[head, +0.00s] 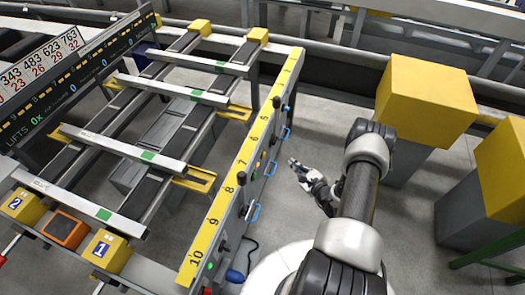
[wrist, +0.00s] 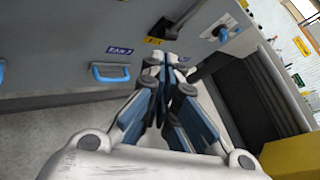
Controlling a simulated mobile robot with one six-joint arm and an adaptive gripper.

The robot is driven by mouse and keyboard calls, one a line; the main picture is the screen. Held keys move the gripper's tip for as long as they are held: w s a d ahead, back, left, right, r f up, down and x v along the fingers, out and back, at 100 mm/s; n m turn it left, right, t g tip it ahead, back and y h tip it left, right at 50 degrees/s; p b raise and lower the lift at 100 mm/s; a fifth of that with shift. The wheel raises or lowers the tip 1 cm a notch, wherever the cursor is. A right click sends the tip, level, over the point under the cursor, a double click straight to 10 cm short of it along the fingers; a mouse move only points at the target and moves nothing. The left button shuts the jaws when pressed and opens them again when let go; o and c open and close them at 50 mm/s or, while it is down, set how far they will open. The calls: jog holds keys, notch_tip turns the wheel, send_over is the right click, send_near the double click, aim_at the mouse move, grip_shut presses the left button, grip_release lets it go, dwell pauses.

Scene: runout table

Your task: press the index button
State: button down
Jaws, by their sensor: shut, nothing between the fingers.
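My gripper (head: 294,163) is shut and empty. In the head view it is in the air to the right of the side panel (head: 232,225) of the runout table. In the wrist view the closed fingertips (wrist: 166,62) point at the grey panel face (wrist: 60,35), below a small yellow label (wrist: 155,41). I cannot tell whether the fingers touch the panel. Small coloured controls sit on the panel in the head view, with a green one (head: 210,265) near its front end. I cannot tell which one is the index button.
Blue handles (head: 271,168) stick out from the panel; one (wrist: 110,72) is left of the fingers in the wrist view. Yellow-topped blocks (head: 425,88) stand at right. Open floor lies between panel and blocks.

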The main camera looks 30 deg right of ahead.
aim_at(264, 155)
jog(key=shift+s+d+f, duration=0.15)
jog(key=shift+f, duration=0.05)
jog(key=w+a, duration=0.6)
jog(key=shift+w, duration=0.35)
jog(key=shift+w+a, duration=0.1)
dwell(1.6)
jog(key=shift+w+a, duration=0.15)
jog(key=shift+w, duration=0.05)
